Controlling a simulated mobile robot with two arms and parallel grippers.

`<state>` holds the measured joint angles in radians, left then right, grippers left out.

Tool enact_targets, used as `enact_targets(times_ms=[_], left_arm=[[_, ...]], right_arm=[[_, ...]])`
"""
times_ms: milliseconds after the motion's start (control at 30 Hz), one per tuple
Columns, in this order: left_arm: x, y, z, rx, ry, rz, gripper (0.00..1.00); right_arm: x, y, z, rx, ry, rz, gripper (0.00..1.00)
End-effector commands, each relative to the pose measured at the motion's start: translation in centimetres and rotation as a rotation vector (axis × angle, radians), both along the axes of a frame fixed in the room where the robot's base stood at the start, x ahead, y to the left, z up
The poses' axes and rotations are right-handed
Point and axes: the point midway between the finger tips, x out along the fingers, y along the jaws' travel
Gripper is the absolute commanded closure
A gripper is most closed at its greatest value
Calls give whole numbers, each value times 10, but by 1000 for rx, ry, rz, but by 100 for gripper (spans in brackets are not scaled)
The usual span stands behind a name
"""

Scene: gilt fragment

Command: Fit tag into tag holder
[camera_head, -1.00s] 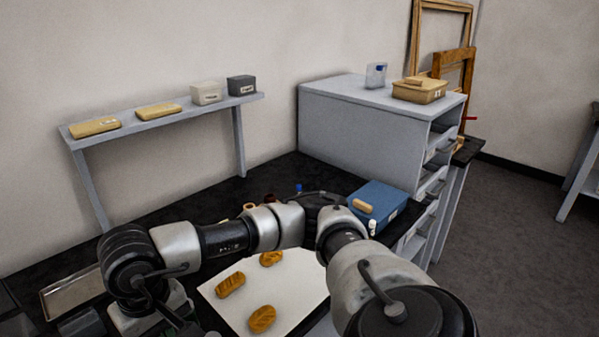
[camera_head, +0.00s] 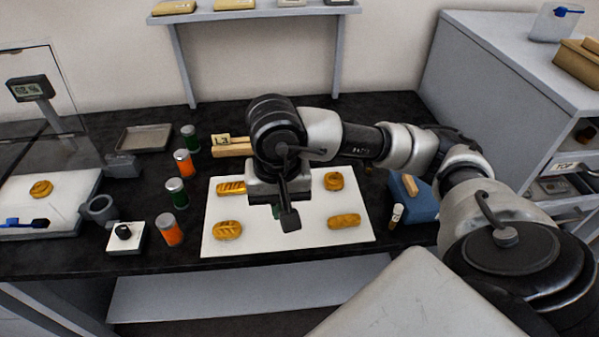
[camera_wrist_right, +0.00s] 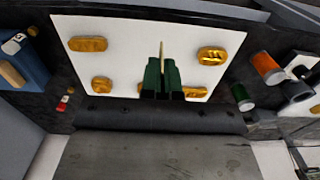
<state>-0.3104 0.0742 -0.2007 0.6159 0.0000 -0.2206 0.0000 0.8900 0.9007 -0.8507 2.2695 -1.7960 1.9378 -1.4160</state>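My right gripper (camera_head: 283,212) hangs over the white board, its arm reaching in from the right. In the right wrist view the dark green fingers (camera_wrist_right: 161,78) are close together, with a thin tan piece (camera_wrist_right: 161,50) standing up between them, seen edge-on. It looks like the tag; no marking on it can be read. A tan wooden block with a small label reading like "L3" (camera_head: 222,140), perhaps the tag holder, lies behind the board, partly hidden by my right wrist. My left gripper is not in view.
Several loaves lie on the white board (camera_head: 300,247). A blue box (camera_head: 415,206) is at right, near a grey drawer cabinet (camera_head: 480,85). A metal tray (camera_head: 143,138) lies at back left.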

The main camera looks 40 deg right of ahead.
Motion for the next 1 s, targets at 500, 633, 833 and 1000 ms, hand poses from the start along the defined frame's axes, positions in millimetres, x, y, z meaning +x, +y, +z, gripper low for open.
enact_targets(times_ms=[500, 633, 833, 1000], left_arm=[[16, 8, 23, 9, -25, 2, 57], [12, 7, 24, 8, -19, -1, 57], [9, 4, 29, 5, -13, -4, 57], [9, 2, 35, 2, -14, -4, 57]], right_arm=[[92, -41, -59, -1, 4, -5, 100], [102, -45, -67, 0, 2, -3, 100], [103, -46, -82, 0, 6, -2, 100], [103, -45, -105, 0, 4, -1, 100]])
